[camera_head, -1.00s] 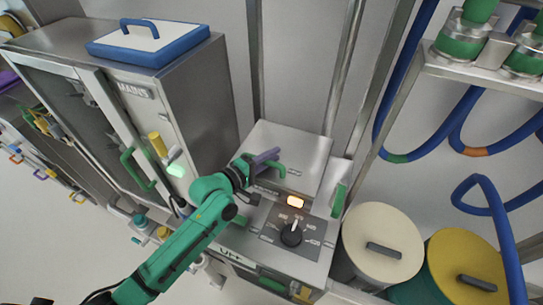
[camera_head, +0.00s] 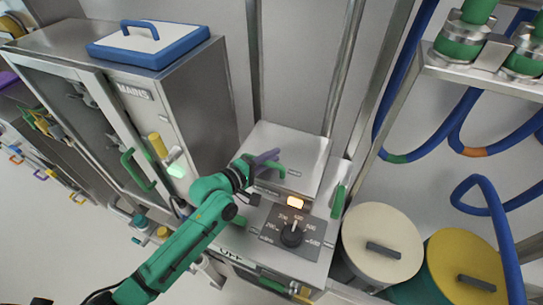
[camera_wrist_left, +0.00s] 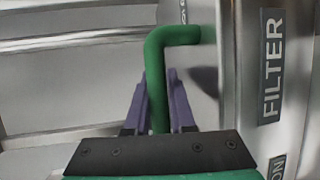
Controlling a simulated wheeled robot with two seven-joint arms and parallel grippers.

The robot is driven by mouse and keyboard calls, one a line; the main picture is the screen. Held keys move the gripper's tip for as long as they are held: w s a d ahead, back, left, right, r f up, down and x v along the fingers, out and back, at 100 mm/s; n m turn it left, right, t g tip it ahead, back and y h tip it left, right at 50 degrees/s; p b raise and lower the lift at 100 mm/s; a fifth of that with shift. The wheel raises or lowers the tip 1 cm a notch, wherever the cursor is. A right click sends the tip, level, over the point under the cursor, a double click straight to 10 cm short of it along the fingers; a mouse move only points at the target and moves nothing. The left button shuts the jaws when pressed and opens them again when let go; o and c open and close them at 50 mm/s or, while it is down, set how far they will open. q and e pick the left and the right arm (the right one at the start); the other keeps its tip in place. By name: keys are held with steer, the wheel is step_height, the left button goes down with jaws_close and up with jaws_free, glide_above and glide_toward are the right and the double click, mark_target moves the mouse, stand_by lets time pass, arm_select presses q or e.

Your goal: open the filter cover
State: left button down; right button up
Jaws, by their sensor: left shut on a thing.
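The filter cover (camera_head: 300,148) is a grey metal lid on top of the unit with the dial. It lies flat as far as I can tell. Its green handle (camera_wrist_left: 172,39) is a bent bar, and a "FILTER" label (camera_wrist_left: 271,75) shows beside it in the left wrist view. My left gripper (camera_head: 270,158) is at the handle, with its purple fingers on both sides of the bar. In the left wrist view the fingers (camera_wrist_left: 160,95) are shut on the handle. My right gripper is not in view.
The "MAINS" cabinet (camera_head: 185,120) stands close on the left. Two round-lidded drums, one cream (camera_head: 384,225) and one yellow (camera_head: 480,262), stand on the right.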

arm_select(q)
steer(key=shift+w+r+p, duration=0.25)
steer(key=shift+r+p, duration=0.45)
steer(key=shift+r, duration=0.45)
steer(key=w+d+r+n+g+y+p, duration=0.1)
steer(key=w+r+g+y+p, duration=0.1)
steer(key=w+r+p, duration=0.3)
steer(key=shift+d+r+g+p, duration=0.35)
steer(key=shift+r+g+p, duration=0.35)
steer(key=shift+r+p, duration=0.8)
steer(key=shift+f, duration=0.15)
